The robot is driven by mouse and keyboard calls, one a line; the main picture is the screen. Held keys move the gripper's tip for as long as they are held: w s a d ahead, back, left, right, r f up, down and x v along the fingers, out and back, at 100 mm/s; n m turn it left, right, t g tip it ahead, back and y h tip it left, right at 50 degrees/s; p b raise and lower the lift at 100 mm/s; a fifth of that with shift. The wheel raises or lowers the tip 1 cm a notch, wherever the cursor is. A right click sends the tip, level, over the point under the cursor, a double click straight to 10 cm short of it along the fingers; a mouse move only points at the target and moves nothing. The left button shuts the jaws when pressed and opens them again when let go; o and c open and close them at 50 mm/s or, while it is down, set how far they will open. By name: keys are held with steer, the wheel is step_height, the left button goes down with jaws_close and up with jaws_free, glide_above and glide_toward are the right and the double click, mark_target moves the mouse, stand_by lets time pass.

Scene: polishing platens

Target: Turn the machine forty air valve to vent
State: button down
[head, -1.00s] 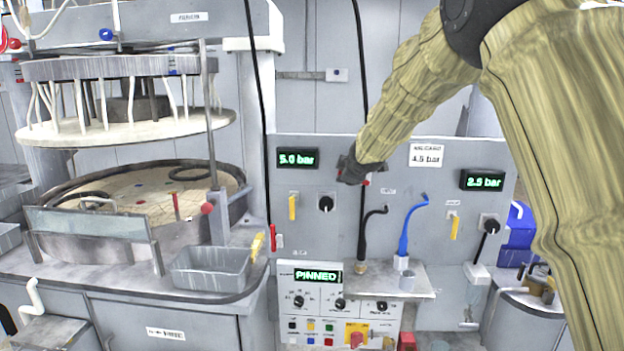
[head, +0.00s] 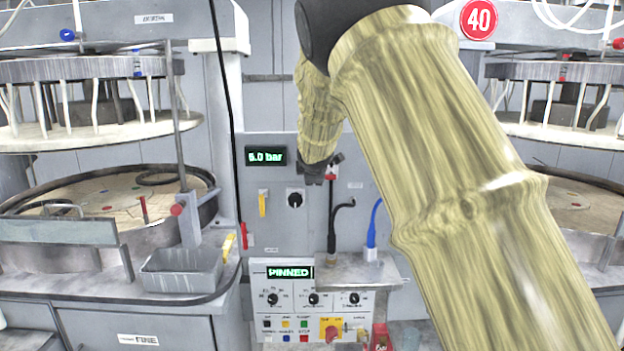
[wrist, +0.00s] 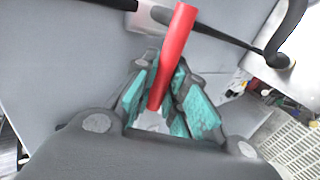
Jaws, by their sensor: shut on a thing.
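My gripper (head: 318,172) is at the grey panel, just right of a black knob. In the wrist view its teal-padded fingers (wrist: 175,100) are shut on a red handle (wrist: 174,55), which stands up between them. A small red part also shows beside the gripper in the head view (head: 331,178). My arm covers the panel's right part.
The panel carries a green bar display (head: 266,156), a yellow lever (head: 262,204) and a black knob (head: 295,198). Black (head: 332,215) and blue (head: 373,222) hoses rise close to the gripper. A control box (head: 293,300) reading PINNED is below. Polishing machines flank the panel.

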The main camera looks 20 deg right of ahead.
steer(key=c, duration=1.4)
jaws_free()
steer(key=shift+c, duration=0.2)
steer(key=v, duration=1.2)
steer(key=shift+f, duration=0.15)
